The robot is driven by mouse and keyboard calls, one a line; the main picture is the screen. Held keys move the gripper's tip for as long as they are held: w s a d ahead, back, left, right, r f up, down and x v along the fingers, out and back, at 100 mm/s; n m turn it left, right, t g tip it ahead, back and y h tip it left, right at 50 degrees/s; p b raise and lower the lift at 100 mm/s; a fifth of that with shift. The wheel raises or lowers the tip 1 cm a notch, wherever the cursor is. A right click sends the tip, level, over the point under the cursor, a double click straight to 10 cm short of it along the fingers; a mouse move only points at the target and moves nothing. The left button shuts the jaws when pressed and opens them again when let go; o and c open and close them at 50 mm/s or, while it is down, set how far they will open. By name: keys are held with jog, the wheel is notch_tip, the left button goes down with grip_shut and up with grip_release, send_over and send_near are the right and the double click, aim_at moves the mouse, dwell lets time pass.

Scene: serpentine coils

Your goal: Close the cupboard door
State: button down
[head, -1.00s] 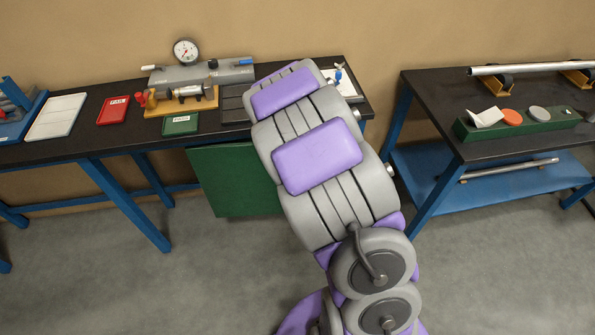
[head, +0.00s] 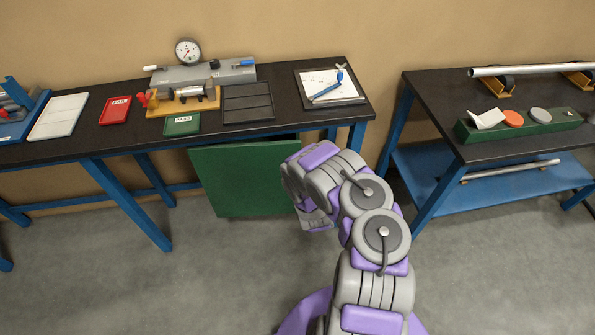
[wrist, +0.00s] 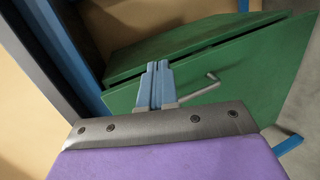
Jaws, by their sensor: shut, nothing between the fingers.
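The green cupboard door (head: 240,180) hangs below the left workbench, with a dark gap along its top edge. In the wrist view the green door (wrist: 245,75) fills the right side. A dark gap separates it from another green panel (wrist: 190,40), so it looks ajar. A thin metal handle (wrist: 202,90) sticks out from the door. My gripper (wrist: 158,68) has its two blue-grey fingers together and empty, in front of the green panels and left of the handle. I cannot tell whether they touch. In the head view my forearm bends down beside the door's right edge, and the fingertips are unclear.
The left workbench (head: 300,138) carries trays, a gauge fixture and a clipboard (head: 330,87). Its blue legs (head: 125,205) stand left of the door. A second bench (head: 430,95) with a blue lower shelf (head: 510,195) stands right. The grey floor in front is clear.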

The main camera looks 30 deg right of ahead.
jog(key=s+a+f+n+t, duration=0.1)
jog(key=s+a+f+t, duration=0.25)
jog(key=a, duration=0.35)
jog(key=w+d+h+b, duration=0.1)
jog(key=w+d, duration=0.3)
jog(key=w, duration=0.7)
jog(key=shift+w+b, duration=0.3)
jog(key=shift+b, duration=0.3)
